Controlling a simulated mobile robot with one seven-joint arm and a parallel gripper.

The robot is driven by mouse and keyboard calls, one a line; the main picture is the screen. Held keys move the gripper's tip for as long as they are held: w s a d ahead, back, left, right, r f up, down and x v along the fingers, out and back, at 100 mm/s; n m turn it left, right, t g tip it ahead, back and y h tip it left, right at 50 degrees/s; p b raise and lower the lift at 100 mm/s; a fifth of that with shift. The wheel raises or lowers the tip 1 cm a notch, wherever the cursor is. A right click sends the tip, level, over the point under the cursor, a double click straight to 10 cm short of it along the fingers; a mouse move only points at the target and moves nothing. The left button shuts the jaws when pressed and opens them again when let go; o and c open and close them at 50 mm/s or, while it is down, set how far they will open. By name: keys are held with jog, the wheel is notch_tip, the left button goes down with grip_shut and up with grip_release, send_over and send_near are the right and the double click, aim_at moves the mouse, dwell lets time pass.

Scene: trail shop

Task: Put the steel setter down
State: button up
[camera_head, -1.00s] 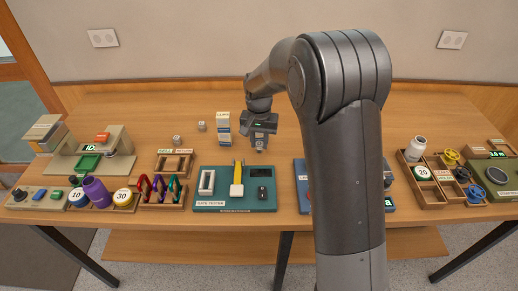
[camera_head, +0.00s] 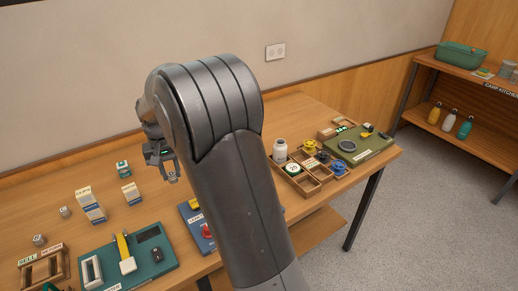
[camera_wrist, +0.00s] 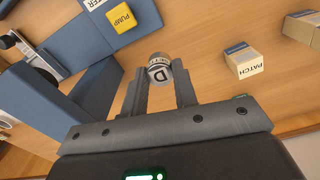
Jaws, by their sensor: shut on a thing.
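The steel setter (camera_wrist: 159,70) is a small silvery cylinder with a pale end marked "D". In the wrist view it sits between the two fingertips of my gripper (camera_wrist: 160,80), which is shut on it. In the head view my gripper (camera_head: 171,176) hangs over the back half of the wooden table (camera_head: 50,190), behind the blue board (camera_head: 193,212). My arm hides part of that board and the table beside it. The setter is too small to make out clearly in the head view, and its height above the table cannot be told.
The wrist view shows a blue stand with a yellow "PUMP" block (camera_wrist: 121,18) at left and a "PATCH" box (camera_wrist: 243,60) at right. In the head view, small boxes (camera_head: 131,194), a teal tester board (camera_head: 100,268) and a compartment tray (camera_head: 310,184) flank my arm. Bare wood lies between.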

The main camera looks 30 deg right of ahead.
jog(key=w+d, duration=1)
jog(key=w, duration=0.1)
notch_tip(320, 180, down, 11)
jog(key=shift+w+r, duration=0.1)
jog(key=shift+f, duration=0.2)
jog(key=o, duration=1)
jog(key=shift+o, duration=0.2)
